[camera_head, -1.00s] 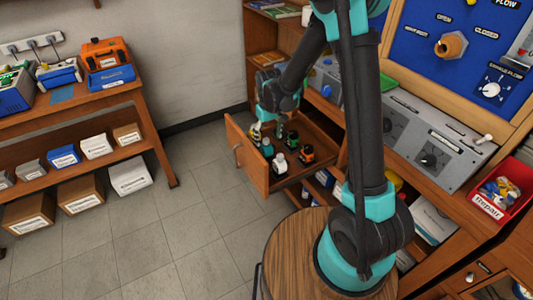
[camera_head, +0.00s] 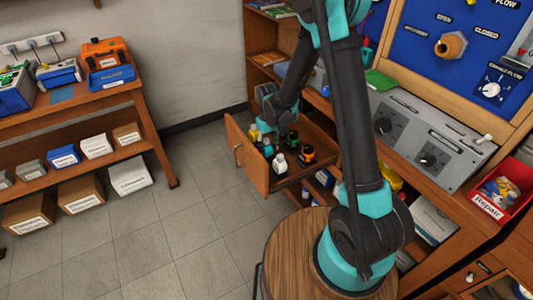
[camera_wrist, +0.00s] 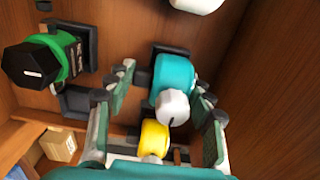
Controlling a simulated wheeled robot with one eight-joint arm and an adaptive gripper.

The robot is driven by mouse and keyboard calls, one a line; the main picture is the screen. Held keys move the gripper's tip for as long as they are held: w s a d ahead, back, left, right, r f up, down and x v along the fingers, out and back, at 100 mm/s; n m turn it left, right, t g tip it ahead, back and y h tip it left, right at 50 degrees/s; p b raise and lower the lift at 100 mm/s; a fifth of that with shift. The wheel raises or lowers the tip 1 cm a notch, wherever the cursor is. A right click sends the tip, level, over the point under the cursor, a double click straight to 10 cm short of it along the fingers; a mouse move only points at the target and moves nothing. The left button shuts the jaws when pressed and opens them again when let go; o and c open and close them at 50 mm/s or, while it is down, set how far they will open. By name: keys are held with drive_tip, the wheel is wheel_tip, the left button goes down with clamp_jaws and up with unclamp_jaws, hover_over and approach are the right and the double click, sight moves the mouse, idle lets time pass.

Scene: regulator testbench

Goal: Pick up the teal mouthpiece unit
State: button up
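The teal mouthpiece unit (camera_wrist: 174,76) shows in the wrist view as a teal rounded body with a pale grey-white knob, lying in a dark holder inside the wooden drawer. My gripper (camera_wrist: 165,82) is open, with one green-padded finger on each side of the unit. I cannot tell whether either finger touches it. In the head view my gripper (camera_head: 268,124) reaches down into the open drawer, and the arm partly hides the small units there.
A black unit with a green band (camera_wrist: 48,60) sits left of the gripper. A yellow part (camera_wrist: 155,141) lies between the fingers, nearer the palm. A white part (camera_wrist: 196,4) is at the top edge. The drawer (camera_head: 250,169) has wooden walls close around.

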drive_tip(key=c, duration=0.8)
drive_tip(key=shift+o, duration=0.2)
drive_tip(key=shift+r, duration=0.1)
